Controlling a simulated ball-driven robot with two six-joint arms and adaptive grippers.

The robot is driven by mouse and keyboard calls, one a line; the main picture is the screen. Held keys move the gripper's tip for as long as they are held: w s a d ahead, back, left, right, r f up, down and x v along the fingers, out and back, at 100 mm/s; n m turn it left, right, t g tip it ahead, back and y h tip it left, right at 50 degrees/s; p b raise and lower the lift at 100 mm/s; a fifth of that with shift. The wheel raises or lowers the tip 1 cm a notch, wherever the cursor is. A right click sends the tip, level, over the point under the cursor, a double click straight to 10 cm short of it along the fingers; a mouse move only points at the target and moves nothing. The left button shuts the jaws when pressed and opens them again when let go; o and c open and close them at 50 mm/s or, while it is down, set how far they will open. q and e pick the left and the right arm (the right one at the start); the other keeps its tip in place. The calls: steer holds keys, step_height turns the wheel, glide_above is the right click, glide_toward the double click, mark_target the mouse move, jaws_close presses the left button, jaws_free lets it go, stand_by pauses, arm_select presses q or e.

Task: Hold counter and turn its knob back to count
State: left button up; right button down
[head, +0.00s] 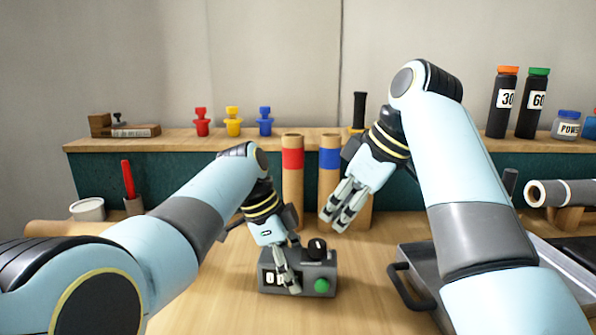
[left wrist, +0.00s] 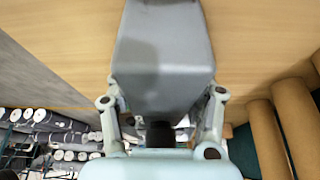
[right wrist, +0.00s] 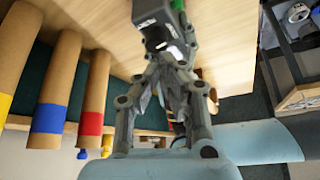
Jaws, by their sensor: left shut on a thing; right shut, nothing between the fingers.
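The counter (head: 307,284) is a small grey box on the wooden table, with a number window at its left, a green button (head: 322,286) and a black knob (head: 317,246) on top. My left gripper (head: 287,277) is shut on the counter, one finger across its front; the left wrist view shows its grey body (left wrist: 165,65) between the fingers. The window is partly hidden by that finger. My right gripper (head: 345,217) is shut and empty, above and to the right of the knob. The right wrist view shows the counter (right wrist: 158,18) beyond the closed fingertips.
Red-banded (head: 292,185) and blue-banded (head: 329,180) tubes stand behind the counter. A grey tray with a dark handle (head: 405,287) lies to the right. A shelf (head: 190,143) with small coloured pieces runs along the back. The table left of the counter is clear.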

mark_target(323, 254)
steer(key=shift+w+d+r, duration=0.3)
steer(key=shift+w+r, duration=0.05)
steer(key=shift+r, duration=0.15)
steer(key=shift+f, duration=3.55)
steer(key=shift+w+a, duration=0.15)
steer(key=shift+a, duration=0.3)
steer(key=shift+s+a, duration=0.3)
steer(key=shift+s+d+f, duration=0.1)
